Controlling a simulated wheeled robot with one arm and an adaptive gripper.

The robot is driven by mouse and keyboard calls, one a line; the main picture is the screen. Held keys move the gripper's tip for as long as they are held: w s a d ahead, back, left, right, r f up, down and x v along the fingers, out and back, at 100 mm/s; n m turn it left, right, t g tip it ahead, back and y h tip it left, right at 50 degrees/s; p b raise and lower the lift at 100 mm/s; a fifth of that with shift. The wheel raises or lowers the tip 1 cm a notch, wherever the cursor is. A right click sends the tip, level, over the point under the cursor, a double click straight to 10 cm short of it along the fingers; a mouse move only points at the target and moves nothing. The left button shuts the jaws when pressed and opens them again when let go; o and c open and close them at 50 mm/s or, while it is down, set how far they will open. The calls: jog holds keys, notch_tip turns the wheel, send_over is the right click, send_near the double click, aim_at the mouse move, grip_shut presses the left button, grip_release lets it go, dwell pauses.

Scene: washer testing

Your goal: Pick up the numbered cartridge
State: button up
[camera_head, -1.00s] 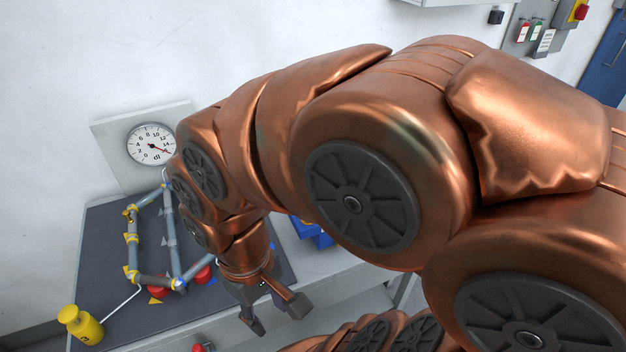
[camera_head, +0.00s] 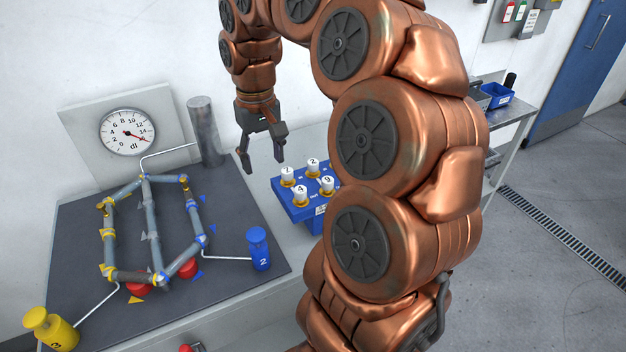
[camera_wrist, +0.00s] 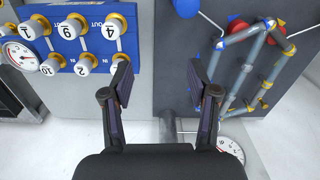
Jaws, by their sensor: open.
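Several white numbered cartridges with yellow collars stand in a blue block (camera_head: 290,208) on the bench. In the head view I read cartridge 1 (camera_head: 288,174), cartridge 2 (camera_head: 312,164), cartridge 4 (camera_head: 300,193) and cartridge 9 (camera_head: 327,184). My arm hides the block's right part. My gripper (camera_head: 263,168) is open and empty, above the bench to the left of the block. Its fingers also show in the wrist view (camera_wrist: 158,88), with nothing between them.
A pipe loop (camera_head: 147,235) stands on the dark mat, with a dial gauge (camera_head: 128,131) and a grey cylinder (camera_head: 205,130) behind it. A blue weight (camera_head: 259,249) and yellow weight (camera_head: 50,329) stand nearby. A blue bin (camera_head: 497,95) is at far right.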

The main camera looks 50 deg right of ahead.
jog(key=w+d+f+m+b, duration=0.2)
jog(key=d+f, duration=0.1)
jog(key=d, duration=0.5)
jog(key=m+b, duration=0.1)
jog(key=m, duration=0.1)
send_over(313, 162)
jog(key=shift+d+f, duration=0.2)
jog(key=shift+f, duration=0.75)
jog(key=shift+a+f+p, duration=0.15)
jog(key=shift+f+p, duration=1.15)
jog(key=shift+f, duration=2.5)
grip_shut()
